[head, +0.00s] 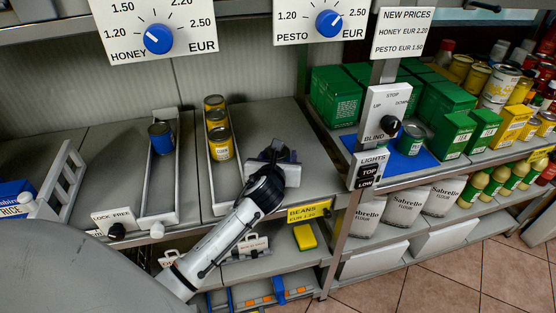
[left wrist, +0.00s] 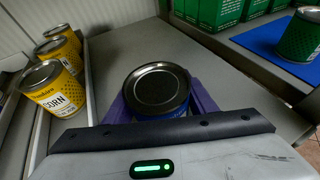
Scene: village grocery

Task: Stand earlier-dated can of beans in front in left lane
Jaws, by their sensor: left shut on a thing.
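A blue can (head: 161,138) stands upright at the back of the left lane (head: 176,190), whose front part is bare. Several yellow cans (head: 220,143) labelled corn stand in a row in the right lane (head: 207,180); they also show in the left wrist view (left wrist: 55,88). My left gripper (head: 272,153) is over the bare shelf right of the lanes. Its purple fingers are shut on a blue can with a dark lid (left wrist: 157,90), held upright. No date is readable. My right gripper is not in view.
A green can (head: 411,137) stands on a blue mat (head: 425,160) to the right, beside green boxes (head: 335,95). A post with switch panels (head: 386,115) rises right of my gripper. A yellow beans price tag (head: 308,212) is on the shelf edge.

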